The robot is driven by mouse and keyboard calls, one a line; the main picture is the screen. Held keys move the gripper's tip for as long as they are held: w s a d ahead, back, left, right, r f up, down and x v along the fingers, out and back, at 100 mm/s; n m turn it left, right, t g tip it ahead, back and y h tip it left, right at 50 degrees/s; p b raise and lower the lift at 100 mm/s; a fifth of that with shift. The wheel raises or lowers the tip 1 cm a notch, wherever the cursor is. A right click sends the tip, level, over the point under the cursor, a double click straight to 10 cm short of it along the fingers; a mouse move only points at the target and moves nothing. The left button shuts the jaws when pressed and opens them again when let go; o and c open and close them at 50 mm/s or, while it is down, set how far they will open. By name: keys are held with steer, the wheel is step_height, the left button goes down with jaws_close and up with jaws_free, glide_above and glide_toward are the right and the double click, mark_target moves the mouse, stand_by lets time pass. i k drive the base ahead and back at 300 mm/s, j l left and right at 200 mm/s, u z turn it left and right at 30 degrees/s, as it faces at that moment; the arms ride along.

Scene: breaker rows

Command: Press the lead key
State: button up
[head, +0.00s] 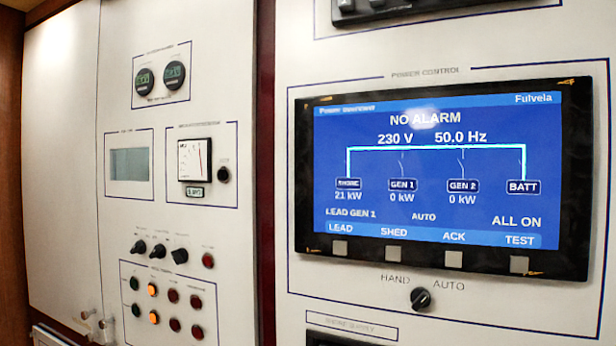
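The lead key (339,248) is a small grey square at the lower left of the black bezel, under the word LEAD on the screen. It is the leftmost in a row with the shed key (391,253), the ack key (452,260) and the test key (519,265). The blue screen (430,165) reads NO ALARM, 230 V, 50.0 Hz, LEAD GEN 1, AUTO and ALL ON. My gripper is not in this view, and nothing covers the lead key.
Below the screen is a black HAND/AUTO rotary knob (420,298). The left panel holds a small grey display (130,164), an analog meter (195,159), toggles and a block of round lamps (164,300), two lit orange. A dark red gap (266,170) separates the panels.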

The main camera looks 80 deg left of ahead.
mark_target(340, 248)
steer(key=u, duration=2.4)
